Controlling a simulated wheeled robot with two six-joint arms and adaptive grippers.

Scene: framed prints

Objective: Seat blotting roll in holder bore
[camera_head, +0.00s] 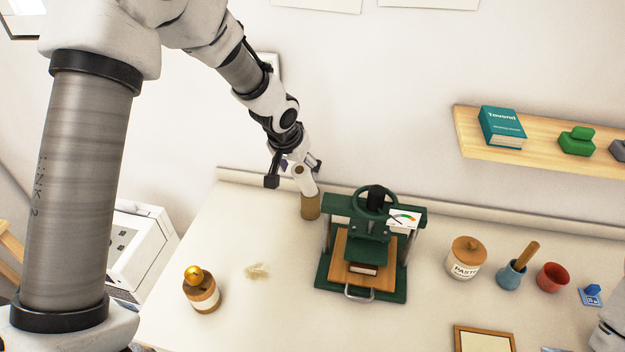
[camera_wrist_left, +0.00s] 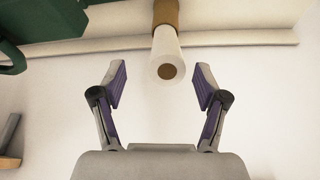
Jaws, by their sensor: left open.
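The blotting roll, a white cylinder with a brown core, stands in a tan-brown cylindrical holder (camera_head: 310,207) at the back of the table. The roll (camera_head: 306,182) rises out of the holder's top; its lower end is hidden inside. My left gripper (camera_head: 294,172) is open at the roll's upper end. In the left wrist view the roll's free end (camera_wrist_left: 166,62) lies between the two spread fingers (camera_wrist_left: 160,82), with a clear gap on both sides. The holder (camera_wrist_left: 165,12) shows beyond it, around the roll. My right gripper is not in view.
A green press (camera_head: 370,245) stands just right of the holder. A gold-topped jar (camera_head: 201,289) stands at front left. A paste jar (camera_head: 465,258), blue pot (camera_head: 511,275) and red cup (camera_head: 552,277) stand to the right. A wall shelf (camera_head: 545,148) hangs above. The table's left-middle is mostly clear.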

